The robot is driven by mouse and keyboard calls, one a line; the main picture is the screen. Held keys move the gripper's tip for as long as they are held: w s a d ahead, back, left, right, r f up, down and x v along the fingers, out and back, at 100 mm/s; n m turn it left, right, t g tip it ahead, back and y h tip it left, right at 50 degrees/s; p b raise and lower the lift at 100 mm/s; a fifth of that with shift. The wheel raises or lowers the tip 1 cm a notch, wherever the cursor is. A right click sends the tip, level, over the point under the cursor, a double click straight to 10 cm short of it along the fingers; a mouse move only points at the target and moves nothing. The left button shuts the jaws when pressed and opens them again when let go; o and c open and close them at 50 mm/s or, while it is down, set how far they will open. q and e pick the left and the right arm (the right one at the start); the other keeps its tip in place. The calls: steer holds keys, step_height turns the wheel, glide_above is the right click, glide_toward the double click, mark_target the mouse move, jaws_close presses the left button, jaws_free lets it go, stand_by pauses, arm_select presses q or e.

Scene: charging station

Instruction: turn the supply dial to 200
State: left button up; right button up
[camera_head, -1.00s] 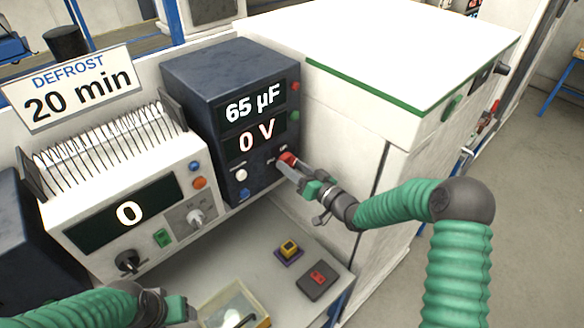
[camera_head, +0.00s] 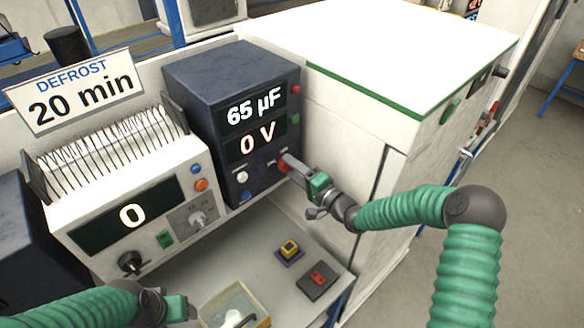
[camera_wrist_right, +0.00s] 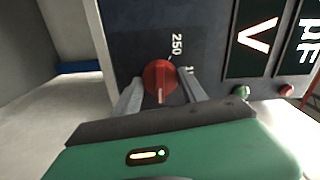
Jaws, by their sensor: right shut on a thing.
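A red dial (camera_head: 284,163) sits on the front of a dark blue box (camera_head: 213,90), which displays "65 µF" and "0 V". My right gripper (camera_head: 288,165) is shut on this dial. The right wrist view shows the red dial (camera_wrist_right: 159,76) between the two fingers, with a pale mark on its lower part. A "250" label is above it, and another label is partly hidden by the right finger. My left gripper (camera_head: 178,308) is low at the left, and its fingers cannot be made out.
A white unit (camera_head: 185,160) showing "0" stands left of the box, with a black knob (camera_head: 130,262) and a grey knob (camera_head: 197,219). A yellow button (camera_head: 289,249), a red switch (camera_head: 318,279) and an open tray (camera_head: 262,300) are on the bench below. A white cabinet (camera_head: 345,130) stands right.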

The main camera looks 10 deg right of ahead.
steer(key=m, duration=1)
steer(key=shift+d+f+m, duration=0.1)
steer(key=shift+f+m, duration=0.2)
steer(key=shift+s, duration=0.1)
stand_by(0.3)
steer(key=o, duration=1.1)
steer(key=shift+f, duration=0.1)
steer(key=shift+o, duration=1.3)
steer(key=shift+d, duration=0.1)
steer(key=shift+d+r, duration=0.1)
steer(key=shift+r, duration=0.1)
